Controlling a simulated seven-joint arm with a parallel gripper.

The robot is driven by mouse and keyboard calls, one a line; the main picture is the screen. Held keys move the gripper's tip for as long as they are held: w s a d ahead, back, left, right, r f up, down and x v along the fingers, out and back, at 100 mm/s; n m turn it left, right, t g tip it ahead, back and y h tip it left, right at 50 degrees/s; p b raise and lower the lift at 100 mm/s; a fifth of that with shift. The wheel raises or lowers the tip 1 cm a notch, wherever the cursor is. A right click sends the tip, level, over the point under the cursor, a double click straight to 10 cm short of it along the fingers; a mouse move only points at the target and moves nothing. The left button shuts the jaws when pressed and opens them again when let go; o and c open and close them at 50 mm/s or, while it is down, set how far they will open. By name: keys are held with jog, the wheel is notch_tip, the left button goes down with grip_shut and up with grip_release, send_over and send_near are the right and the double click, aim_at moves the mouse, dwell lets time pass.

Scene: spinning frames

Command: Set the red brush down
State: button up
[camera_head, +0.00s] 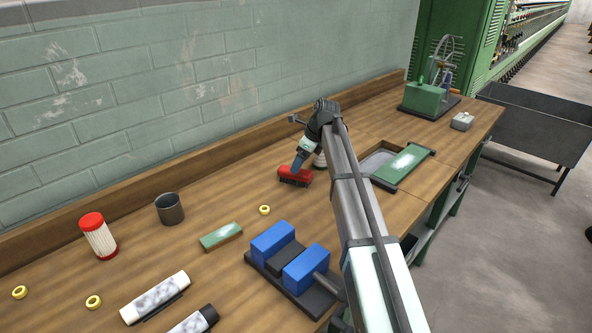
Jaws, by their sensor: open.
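The red brush (294,176) rests on the wooden bench (232,272), near its middle, with its dark bristles facing down. My gripper (297,169) comes down from above and meets the top of the brush. The jaws are open, with the brush right at their tips. Their fingertips are too small to make out, and I cannot tell whether they touch the brush.
Blue blocks (272,243) on a dark base, a green block (220,236), a yellow ring (265,210) and a grey cup (169,209) lie nearby. A green-edged tray (405,165) sits to the right.

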jog(key=shift+v, duration=2.85)
